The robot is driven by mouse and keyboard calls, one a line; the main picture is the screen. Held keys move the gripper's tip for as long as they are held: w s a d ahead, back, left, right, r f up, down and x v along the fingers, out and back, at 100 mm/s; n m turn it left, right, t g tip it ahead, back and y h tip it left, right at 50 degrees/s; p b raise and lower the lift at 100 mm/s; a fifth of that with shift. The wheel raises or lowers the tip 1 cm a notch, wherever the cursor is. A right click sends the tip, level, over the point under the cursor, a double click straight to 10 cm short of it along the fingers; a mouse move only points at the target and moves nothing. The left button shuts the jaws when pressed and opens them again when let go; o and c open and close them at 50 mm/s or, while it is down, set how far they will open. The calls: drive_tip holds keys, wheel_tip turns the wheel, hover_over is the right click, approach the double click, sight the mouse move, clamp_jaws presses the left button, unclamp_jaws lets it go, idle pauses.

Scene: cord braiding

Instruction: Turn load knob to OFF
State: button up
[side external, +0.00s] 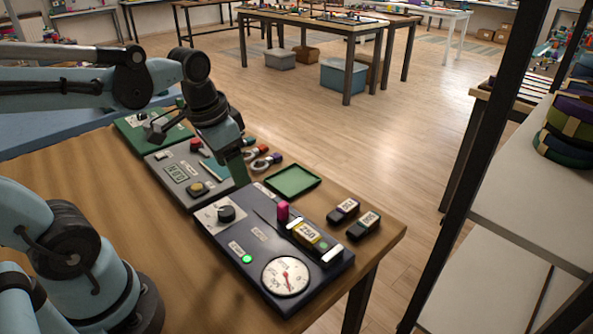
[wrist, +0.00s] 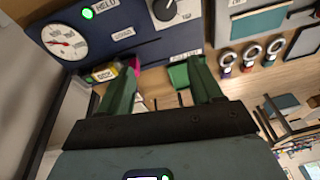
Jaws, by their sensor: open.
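The load knob (side external: 226,213) is a black round knob on a white plate at the left corner of a dark panel (side external: 322,272). It also shows at the top edge of the wrist view (wrist: 164,9), partly cut off, with a pale pointer mark; its position lettering is too small to read. My gripper (side external: 237,168) has green fingers, hanging above and behind the knob, apart from it. In the wrist view my gripper (wrist: 160,80) is open, fingers spread with nothing held between them.
The dark panel carries a round gauge (side external: 286,277), a lit green lamp (side external: 246,259), a pink-topped part (side external: 283,211) and a yellow-black block (side external: 309,236). A green tray (side external: 292,171) lies behind it. Two dark labelled blocks (side external: 343,210) stand at the right. A grey panel (side external: 163,170) adjoins.

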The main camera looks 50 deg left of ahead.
sight(227, 210)
drive_tip(key=shift+s+a+f+m+g, duration=0.15)
drive_tip(key=shift+a+f+g, duration=0.3)
drive_tip(key=shift+f, duration=1.45)
drive_tip(key=shift+s+a+f+m+g, duration=0.15)
drive_tip(key=shift+a+f+g, duration=0.3)
drive_tip(key=shift+f, duration=1.45)
drive_tip(key=shift+s+a+f+m+g, duration=0.15)
drive_tip(key=shift+a+f+g, duration=0.3)
drive_tip(key=shift+f, duration=1.45)
drive_tip(key=c, duration=1.1)
drive_tip(key=shift+o, duration=0.2)
